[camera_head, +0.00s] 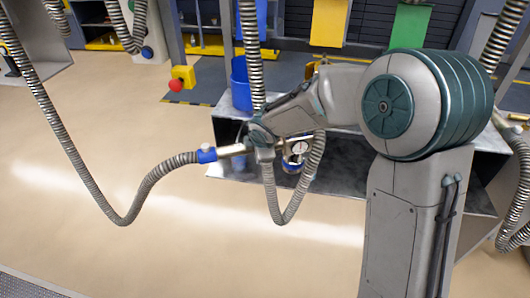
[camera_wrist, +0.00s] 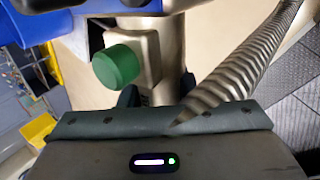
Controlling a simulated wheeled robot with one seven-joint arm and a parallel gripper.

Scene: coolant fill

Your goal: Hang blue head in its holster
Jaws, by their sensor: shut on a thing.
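The blue head is a pale metal tube with a blue collar (camera_head: 207,155) and a ribbed hose running off to the left. My gripper (camera_head: 262,142) is at the tube's right end, right of the collar. In the wrist view my gripper (camera_wrist: 159,92) has its dark fingers closed around a brass-coloured tube (camera_wrist: 167,60). A block with a green knob (camera_wrist: 115,66) sits beside that tube. Blue parts show along the top edge of the wrist view; I cannot tell what they belong to. I cannot make out the holster for certain.
A grey metal bench (camera_head: 345,170) lies beneath my arm. A round gauge (camera_head: 300,147) is just right of my gripper. A second ribbed hose (camera_head: 287,217) loops below it. A blue bin (camera_head: 241,88) stands behind.

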